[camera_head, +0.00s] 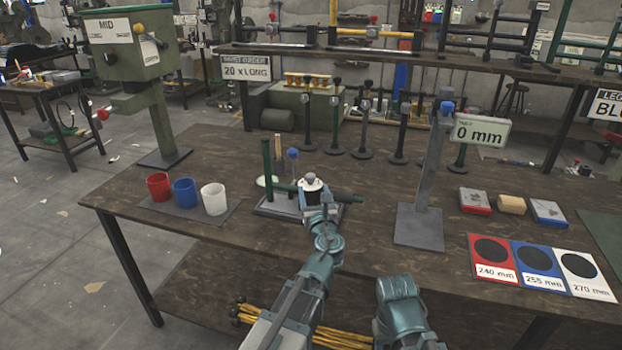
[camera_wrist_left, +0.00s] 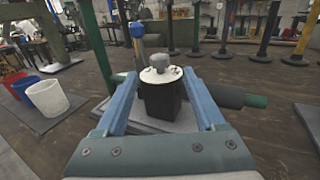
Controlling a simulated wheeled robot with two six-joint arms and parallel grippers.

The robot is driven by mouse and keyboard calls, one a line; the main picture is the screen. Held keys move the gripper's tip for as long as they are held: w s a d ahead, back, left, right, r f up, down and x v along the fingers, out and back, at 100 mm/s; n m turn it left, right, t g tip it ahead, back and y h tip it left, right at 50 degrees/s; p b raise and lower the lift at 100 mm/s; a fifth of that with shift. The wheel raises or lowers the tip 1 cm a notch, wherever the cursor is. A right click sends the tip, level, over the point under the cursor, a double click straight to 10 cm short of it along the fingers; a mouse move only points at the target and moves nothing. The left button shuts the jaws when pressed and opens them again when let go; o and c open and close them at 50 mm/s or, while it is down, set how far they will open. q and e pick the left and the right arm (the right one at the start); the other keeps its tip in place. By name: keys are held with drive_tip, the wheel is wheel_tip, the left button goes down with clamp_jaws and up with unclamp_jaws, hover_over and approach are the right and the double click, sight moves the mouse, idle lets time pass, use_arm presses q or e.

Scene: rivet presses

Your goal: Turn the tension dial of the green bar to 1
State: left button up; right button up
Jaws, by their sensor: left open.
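The tension dial (camera_wrist_left: 160,74) is a white disc with a grey knob on a black block (camera_wrist_left: 163,102); it also shows in the head view (camera_head: 311,183). A dark green bar (camera_head: 345,197) lies horizontally through this unit on a grey base (camera_head: 272,208), and its end shows in the wrist view (camera_wrist_left: 240,97). My left gripper (camera_wrist_left: 160,80) is open, with one finger on each side of the block and dial; I cannot tell whether they touch. It covers part of the unit in the head view (camera_head: 319,200). The dial's marks are too small to read. My right gripper's fingers do not show.
A post with a blue ball (camera_head: 292,155) and a green upright (camera_head: 267,160) stand beside the dial. Red, blue and white cups (camera_head: 185,192) stand left. A grey stand (camera_head: 420,215) with a "0 mm" display (camera_head: 482,132) stands right. Several dark upright bars (camera_head: 363,130) stand behind.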

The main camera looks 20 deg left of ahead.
sight(311, 181)
use_arm(q)
drive_tip(key=x, duration=0.8)
drive_tip(key=shift+c, duration=0.3)
clamp_jaws()
